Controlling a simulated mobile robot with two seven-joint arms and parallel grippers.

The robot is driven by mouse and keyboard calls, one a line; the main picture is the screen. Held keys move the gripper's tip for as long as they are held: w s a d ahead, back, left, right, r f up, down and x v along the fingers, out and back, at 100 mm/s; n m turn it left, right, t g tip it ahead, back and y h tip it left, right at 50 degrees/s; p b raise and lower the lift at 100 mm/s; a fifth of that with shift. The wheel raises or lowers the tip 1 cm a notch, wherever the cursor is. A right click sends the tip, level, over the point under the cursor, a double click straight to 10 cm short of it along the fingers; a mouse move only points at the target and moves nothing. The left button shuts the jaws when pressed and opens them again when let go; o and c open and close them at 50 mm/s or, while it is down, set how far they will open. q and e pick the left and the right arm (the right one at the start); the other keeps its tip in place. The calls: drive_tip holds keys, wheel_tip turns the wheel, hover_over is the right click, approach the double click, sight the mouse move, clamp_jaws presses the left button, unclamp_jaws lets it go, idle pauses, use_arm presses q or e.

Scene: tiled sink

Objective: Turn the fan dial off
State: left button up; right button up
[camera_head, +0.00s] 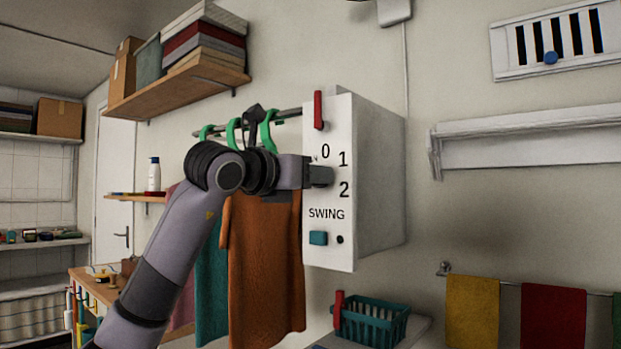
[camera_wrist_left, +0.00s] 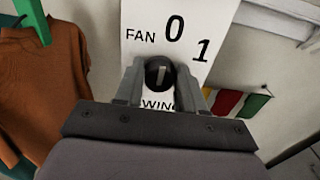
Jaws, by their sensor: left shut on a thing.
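The fan control box (camera_head: 378,190) is mounted on the wall, with a white front panel marked 0, 1, 2 and SWING. My left gripper (camera_head: 320,176) reaches it from the left and mostly hides the dial in the head view. In the left wrist view, the round dark fan dial (camera_wrist_left: 158,72) sits between the fingers of my left gripper (camera_wrist_left: 160,82), which are shut on it. A pale mark on the dial points roughly up in that view; I cannot tell exactly which number it meets. My right gripper is not in view.
A red lever (camera_head: 318,110) is at the panel's top and a teal button (camera_head: 318,238) at its bottom. An orange shirt (camera_head: 265,265) hangs close to the left. A teal basket (camera_head: 372,322) stands below. A shelf with boxes (camera_head: 180,80) is at upper left.

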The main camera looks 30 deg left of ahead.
use_arm(q)
drive_tip(key=shift+n, duration=0.3)
drive_tip(key=o, duration=1)
drive_tip(key=s, duration=0.2)
drive_tip(key=s+b, duration=0.1)
drive_tip(key=s, duration=0.4)
drive_tip(key=shift+s+a+b, duration=0.1)
drive_tip(key=shift+a+b, duration=0.2)
drive_tip(key=shift+b, duration=0.05)
